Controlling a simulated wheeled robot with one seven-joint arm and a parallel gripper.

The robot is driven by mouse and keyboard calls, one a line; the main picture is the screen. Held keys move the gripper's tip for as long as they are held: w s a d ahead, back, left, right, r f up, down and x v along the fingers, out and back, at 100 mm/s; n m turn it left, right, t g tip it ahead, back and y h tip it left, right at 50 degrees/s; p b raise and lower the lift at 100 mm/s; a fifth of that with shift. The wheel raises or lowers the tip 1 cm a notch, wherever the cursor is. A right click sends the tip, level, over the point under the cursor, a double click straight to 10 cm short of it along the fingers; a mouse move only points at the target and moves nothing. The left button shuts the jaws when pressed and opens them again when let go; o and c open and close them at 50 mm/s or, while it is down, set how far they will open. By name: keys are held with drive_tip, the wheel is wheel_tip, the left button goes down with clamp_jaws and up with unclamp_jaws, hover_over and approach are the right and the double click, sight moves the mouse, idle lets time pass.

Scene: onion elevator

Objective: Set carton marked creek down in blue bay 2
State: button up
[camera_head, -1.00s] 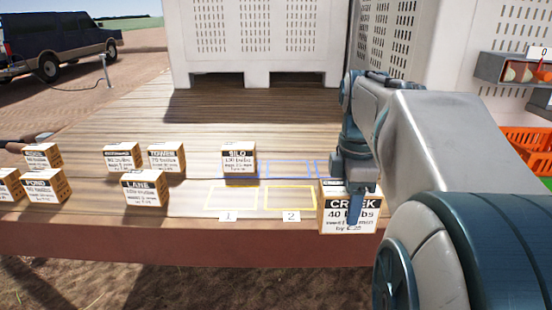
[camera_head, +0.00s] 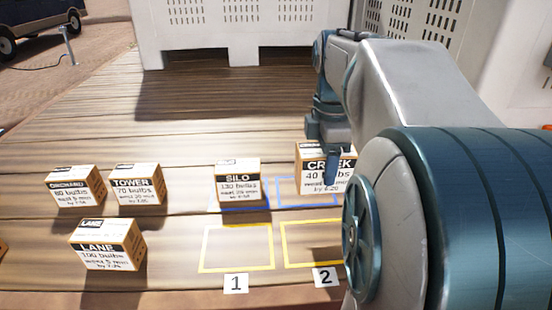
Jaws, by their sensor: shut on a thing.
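The carton marked CREEK (camera_head: 313,172), white-and-tan with a black label band, is in my gripper (camera_head: 328,165) at the back right. It appears over or at the right part of blue bay 2 (camera_head: 287,203), whose outline shows left of and below it. I cannot tell if it touches the deck. My gripper is shut on it, with a finger in front of its label. The SILO carton (camera_head: 238,185) stands in the blue bay to the left, in column 1.
Yellow bays 1 (camera_head: 236,248) and 2 (camera_head: 310,243) lie empty in front, with number plates. The ORCHARD (camera_head: 75,187), TOWER (camera_head: 136,185) and LANE (camera_head: 107,245) cartons stand to the left. Large white bins (camera_head: 230,30) stand behind. My arm covers the right side.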

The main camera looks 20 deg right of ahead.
drive_tip(key=shift+w+d+f+p, duration=0.3)
drive_tip(key=shift+w+f, duration=1.45)
drive_tip(key=shift+w+d+f+p, duration=0.25)
drive_tip(key=shift+w+f+p, duration=0.05)
drive_tip(key=shift+w+f, duration=1.5)
drive_tip(key=shift+w+d+f+p, duration=0.3)
drive_tip(key=shift+w+f, duration=1.4)
drive_tip(key=shift+w, duration=0.05)
drive_tip(key=shift+f, duration=0.1)
drive_tip(key=o, duration=1.3)
